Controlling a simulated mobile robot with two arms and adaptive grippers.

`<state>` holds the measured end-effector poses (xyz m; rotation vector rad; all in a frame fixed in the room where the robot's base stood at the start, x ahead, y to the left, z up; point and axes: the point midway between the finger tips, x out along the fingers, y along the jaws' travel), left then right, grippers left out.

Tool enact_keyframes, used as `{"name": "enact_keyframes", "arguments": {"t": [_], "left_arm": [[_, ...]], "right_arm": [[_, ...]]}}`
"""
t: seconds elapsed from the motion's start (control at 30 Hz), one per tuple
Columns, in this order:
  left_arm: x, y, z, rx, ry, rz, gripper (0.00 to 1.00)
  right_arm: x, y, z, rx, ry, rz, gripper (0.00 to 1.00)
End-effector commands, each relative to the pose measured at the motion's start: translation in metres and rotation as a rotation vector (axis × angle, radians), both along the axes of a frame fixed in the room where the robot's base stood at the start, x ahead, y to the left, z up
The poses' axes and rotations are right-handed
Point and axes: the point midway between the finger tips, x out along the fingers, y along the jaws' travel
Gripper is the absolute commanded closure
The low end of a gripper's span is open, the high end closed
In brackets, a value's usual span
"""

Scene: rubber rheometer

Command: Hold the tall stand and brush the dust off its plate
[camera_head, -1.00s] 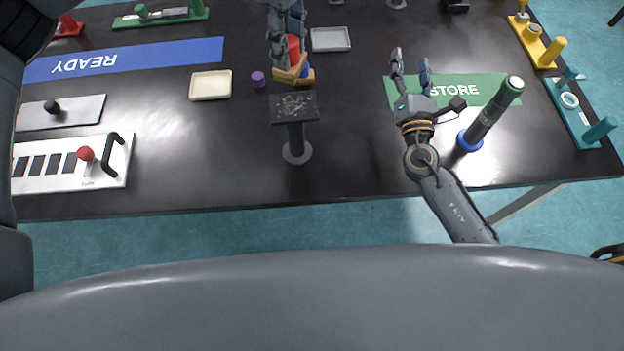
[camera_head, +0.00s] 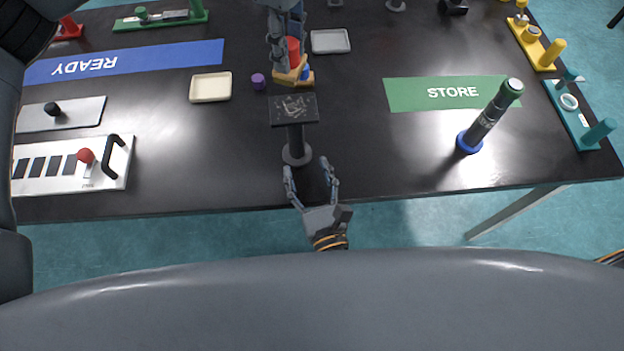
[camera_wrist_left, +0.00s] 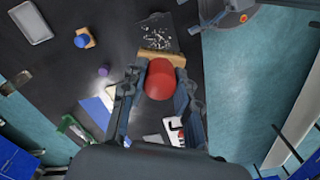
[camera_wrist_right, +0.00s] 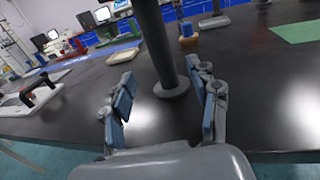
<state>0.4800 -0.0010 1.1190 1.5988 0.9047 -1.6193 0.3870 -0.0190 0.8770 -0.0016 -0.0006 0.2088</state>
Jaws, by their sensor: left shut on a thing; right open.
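The tall stand has a dark square plate (camera_head: 294,110) with pale dust specks on top, a column (camera_head: 296,136) and a round base (camera_head: 297,155). My left gripper (camera_head: 290,66) is shut on the red handle (camera_wrist_left: 160,80) of a brush with a wooden head (camera_wrist_left: 157,60). In the head view this brush is just behind the plate's far edge; I cannot tell whether it touches. My right gripper (camera_head: 307,168) is open and empty at the near side of the stand. In the right wrist view the column (camera_wrist_right: 158,45) rises beyond and between its fingers, apart from them.
A blue-knobbed wooden block (camera_wrist_left: 84,39) stands near the brush. A purple cap (camera_head: 258,80), a cream tray (camera_head: 210,86) and a grey tray (camera_head: 330,40) lie around. A dark cylinder on a blue base (camera_head: 487,120) stands by the green STORE mat (camera_head: 405,95). Table between stand and mat is clear.

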Motion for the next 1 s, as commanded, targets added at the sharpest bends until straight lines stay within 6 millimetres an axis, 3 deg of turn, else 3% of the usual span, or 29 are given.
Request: {"name": "enact_keyframes", "arguments": {"t": [0.2, 0.43, 0.6, 0.9, 0.93, 1.0], "left_arm": [[0.0, 0.0, 0.0, 0.0, 0.0, 0.0, 0.94], [0.0, 0.0, 0.0, 0.0, 0.0, 0.0, 0.94], [0.0, 0.0, 0.0, 0.0, 0.0, 0.0, 0.94], [0.0, 0.0, 0.0, 0.0, 0.0, 0.0, 0.94], [0.0, 0.0, 0.0, 0.0, 0.0, 0.0, 0.94], [0.0, 0.0, 0.0, 0.0, 0.0, 0.0, 0.94]], "right_arm": [[0.044, 0.009, 0.001, 0.003, -0.001, -0.003, 0.4], [0.078, 0.016, 0.0, 0.001, -0.002, -0.002, 0.4], [0.09, 0.018, 0.0, 0.001, 0.0, -0.001, 0.4], [0.092, 0.019, 0.0, 0.002, 0.0, -0.001, 0.4], [0.092, 0.019, 0.0, 0.002, 0.0, -0.001, 0.42], [0.092, 0.019, 0.0, 0.002, 0.0, -0.001, 0.56]]}}
